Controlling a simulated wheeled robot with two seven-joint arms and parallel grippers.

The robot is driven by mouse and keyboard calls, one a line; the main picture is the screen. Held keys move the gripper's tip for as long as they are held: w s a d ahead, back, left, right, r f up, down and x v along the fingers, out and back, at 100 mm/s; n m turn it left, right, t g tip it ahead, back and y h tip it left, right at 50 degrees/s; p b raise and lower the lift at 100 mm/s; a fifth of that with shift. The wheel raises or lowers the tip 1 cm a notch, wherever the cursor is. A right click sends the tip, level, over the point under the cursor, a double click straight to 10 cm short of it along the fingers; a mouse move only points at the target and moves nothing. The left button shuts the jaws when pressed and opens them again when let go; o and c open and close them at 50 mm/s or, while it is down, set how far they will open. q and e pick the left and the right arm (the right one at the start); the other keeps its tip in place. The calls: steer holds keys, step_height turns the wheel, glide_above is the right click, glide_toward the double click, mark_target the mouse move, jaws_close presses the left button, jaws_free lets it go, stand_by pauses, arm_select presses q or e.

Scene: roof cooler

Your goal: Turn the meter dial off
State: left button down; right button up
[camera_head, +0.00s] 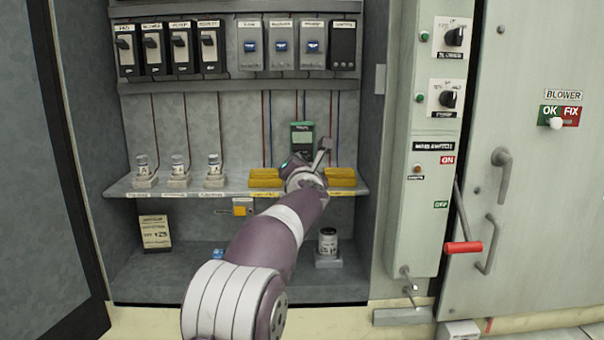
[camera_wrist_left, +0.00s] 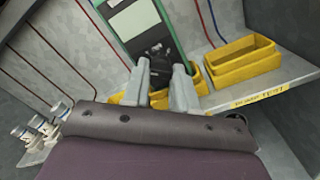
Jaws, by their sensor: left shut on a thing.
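The meter (camera_head: 302,132) is a green-edged handheld unit with a pale screen, standing above the shelf in the cabinet. In the left wrist view the meter (camera_wrist_left: 133,22) is close, tilted in the picture, with a black dial (camera_wrist_left: 158,50) on its lower face. My left gripper (camera_wrist_left: 163,66) has its two grey fingers at the dial, shut on it. In the head view my left gripper (camera_head: 320,158) is in front of the meter's lower part and hides the dial. The dial's exact setting cannot be read. My right gripper is not in view.
Yellow bins (camera_head: 265,178) sit on the shelf beside the meter; another yellow bin (camera_wrist_left: 243,65) is close to the gripper. Several jars stand on the shelf at left. Red and blue wires run down the back wall. A switch panel (camera_head: 425,220) stands at right.

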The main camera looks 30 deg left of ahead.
arm_select(q)
steer(key=shift+f+n+b, duration=0.15)
steer(key=shift+n+b, duration=0.2)
steer(key=shift+n, duration=0.55)
steer(key=c, duration=0.9)
jaws_free()
steer(key=shift+d, duration=0.1)
steer(key=b+v, duration=0.3)
steer(key=v, duration=0.9)
steer(key=shift+s+d, duration=0.15)
steer(key=shift+s, duration=0.1)
